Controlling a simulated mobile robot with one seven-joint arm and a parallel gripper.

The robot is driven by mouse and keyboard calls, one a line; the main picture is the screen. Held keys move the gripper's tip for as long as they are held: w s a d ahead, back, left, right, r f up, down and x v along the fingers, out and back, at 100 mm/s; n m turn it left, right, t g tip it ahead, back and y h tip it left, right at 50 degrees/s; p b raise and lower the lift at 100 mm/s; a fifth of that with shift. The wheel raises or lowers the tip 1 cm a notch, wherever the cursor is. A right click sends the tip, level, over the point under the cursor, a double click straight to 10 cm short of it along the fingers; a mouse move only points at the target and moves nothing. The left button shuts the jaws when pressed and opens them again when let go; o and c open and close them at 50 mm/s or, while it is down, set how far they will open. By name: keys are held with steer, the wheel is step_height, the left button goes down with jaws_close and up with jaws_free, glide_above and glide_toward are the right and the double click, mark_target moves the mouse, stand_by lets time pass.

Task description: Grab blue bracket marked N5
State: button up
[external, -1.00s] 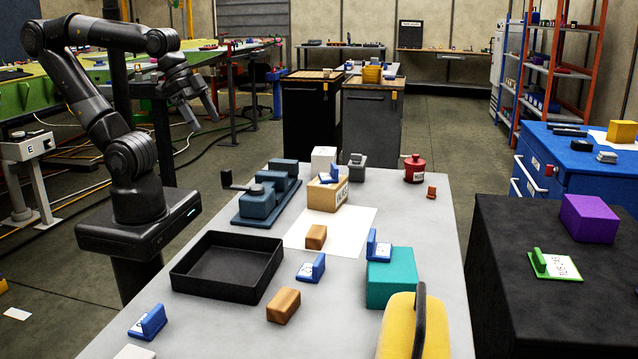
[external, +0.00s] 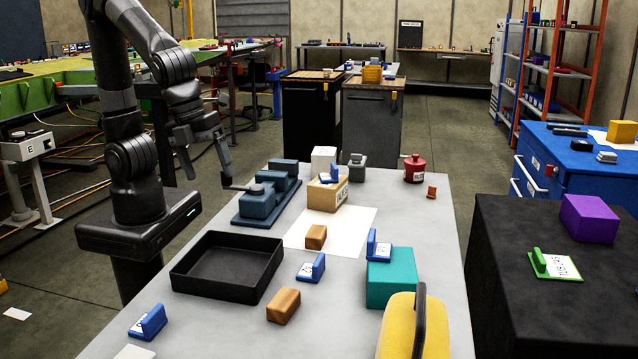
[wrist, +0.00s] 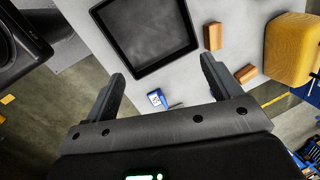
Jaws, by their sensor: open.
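Several blue brackets with white labels are in the external view; the markings are too small to read, so I cannot tell which is N5. One bracket (external: 148,322) lies at the table's near left. Another bracket (external: 312,268) lies right of the black tray. A third bracket (external: 379,246) is on the teal block, and a fourth (external: 329,176) is on the tan box. My gripper (external: 207,168) is open and empty, raised by the table's left side. In the wrist view a blue bracket (wrist: 156,98) shows between the open fingers (wrist: 162,72), some distance below them.
The black tray (external: 180,279) stands on the table's left side. Brown blocks (external: 283,306) (external: 316,237) lie near it. A blue-grey fixture (external: 262,203) stands behind the tray. The yellow case (external: 402,330) and teal block (external: 390,284) take up the right front.

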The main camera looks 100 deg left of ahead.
steer(key=d+f+m+g, duration=0.1)
steer(key=d+f+m, duration=0.6)
steer(key=d, duration=0.4)
steer(key=m+g, duration=0.2)
steer(key=m, duration=0.8)
glide_above(146, 319)
steer(key=a, duration=0.2)
steer(key=f, duration=0.9)
steer(key=shift+s+a+f, duration=0.2)
steer(key=shift+s+f, duration=0.05)
steer(key=shift+s, duration=0.1)
steer(key=f, duration=0.5)
steer(key=shift+d+f, duration=0.2)
steer(key=shift+f, duration=0.1)
steer(key=c, duration=1.1)
steer(key=shift+r, duration=0.15)
